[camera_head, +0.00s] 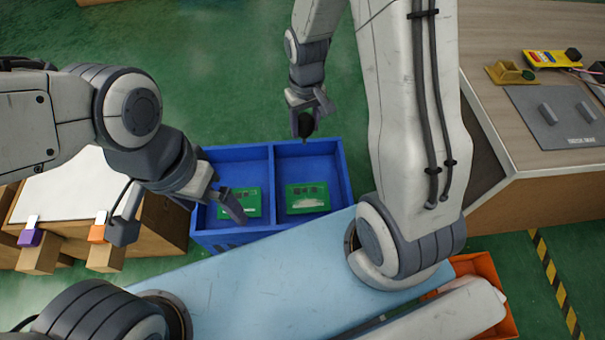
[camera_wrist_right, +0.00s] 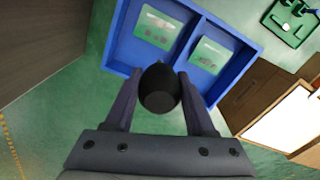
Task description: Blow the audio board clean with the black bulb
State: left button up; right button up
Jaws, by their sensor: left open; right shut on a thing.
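My right gripper (camera_head: 304,108) is shut on the black bulb (camera_head: 305,125), held above the far edge of the blue two-compartment bin (camera_head: 272,180). The right wrist view shows the bulb (camera_wrist_right: 159,88) between both fingers. A green board (camera_head: 307,198) lies in the right compartment, with a pale grey patch along its near edge. Another green board (camera_head: 239,204) lies in the left compartment. Their labels are too small to read, so I cannot tell which is the audio board. My left gripper (camera_head: 225,205) is open over the left compartment, partly covering it and close to that board.
A white-topped wooden stand (camera_head: 65,195) with purple and orange levers is at left. A wooden bench (camera_head: 500,60) at right carries a grey mat (camera_head: 555,118) and a yellow meter (camera_head: 552,59). An orange bin (camera_head: 488,268) is at lower right, partly hidden.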

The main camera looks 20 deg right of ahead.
notch_tip(320, 180, down, 24)
jog(key=s+a+n+b, duration=0.1)
jog(key=s+n+b, duration=0.1)
jog(key=b, duration=1.4)
jog(key=shift+s+n, duration=0.25)
jog(key=shift+n, duration=0.15)
jog(key=shift+a, duration=0.1)
jog(key=shift+o, duration=1.2)
jog(key=shift+c, duration=0.3)
grip_shut()
